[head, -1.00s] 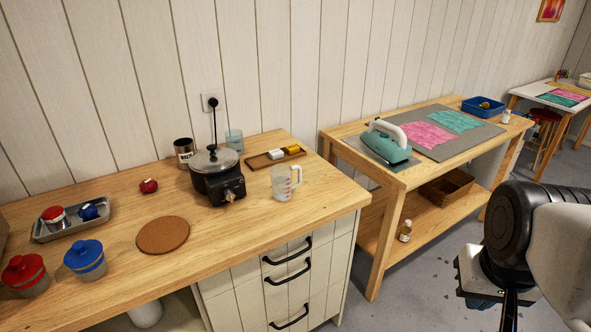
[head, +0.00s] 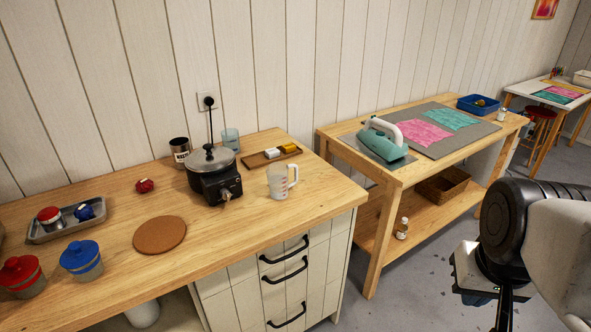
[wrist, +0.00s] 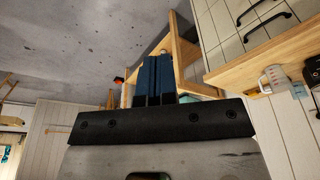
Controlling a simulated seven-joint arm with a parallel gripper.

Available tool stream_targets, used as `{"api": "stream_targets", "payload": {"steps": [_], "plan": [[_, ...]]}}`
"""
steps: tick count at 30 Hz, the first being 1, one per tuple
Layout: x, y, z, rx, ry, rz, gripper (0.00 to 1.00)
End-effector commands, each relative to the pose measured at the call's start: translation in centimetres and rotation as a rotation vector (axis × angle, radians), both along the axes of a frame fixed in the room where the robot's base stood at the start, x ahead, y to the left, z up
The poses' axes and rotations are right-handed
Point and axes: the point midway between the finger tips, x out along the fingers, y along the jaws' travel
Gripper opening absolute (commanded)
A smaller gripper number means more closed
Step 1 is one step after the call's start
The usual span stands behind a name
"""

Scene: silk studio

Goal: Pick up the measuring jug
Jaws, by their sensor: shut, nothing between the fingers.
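The measuring jug (head: 280,182) is clear with a white handle on its right side. It stands upright on the wooden counter, near the right end, to the right of the black pot. It also shows at the right of the wrist view (wrist: 273,79). My gripper (wrist: 155,62) is shut and empty, its dark fingers together in the wrist view. In the head view my arm is at the lower right, over the floor, well apart from the jug, and the fingers are cut off or hidden there.
The lidded black pot (head: 214,176) stands close left of the jug. A wooden tray (head: 270,156) with small blocks lies behind it. The cork mat (head: 160,235) lies further left. A second table (head: 398,172) with an iron (head: 384,140) stands to the right. Counter in front of the jug is clear.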

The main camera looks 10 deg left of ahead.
Motion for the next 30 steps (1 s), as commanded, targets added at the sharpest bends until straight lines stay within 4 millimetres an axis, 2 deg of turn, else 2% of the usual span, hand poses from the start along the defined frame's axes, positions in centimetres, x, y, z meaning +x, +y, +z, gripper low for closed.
{"api": "stream_targets", "payload": {"steps": [1,6,9,17,22,26,30], "plan": [[0.0,0.0,0.0,0.0,0.0,0.0,0.06],[0.0,0.0,0.0,0.0,0.0,0.0,0.32],[0.0,0.0,0.0,0.0,0.0,0.0,0.43],[0.0,0.0,0.0,0.0,0.0,-0.001,0.43],[0.8,0.2,0.4,0.005,0.003,-0.013,0.43],[2.4,0.7,1.0,0.015,0.011,-0.04,0.43],[5.1,1.5,1.9,0.029,0.024,-0.087,0.43]]}}
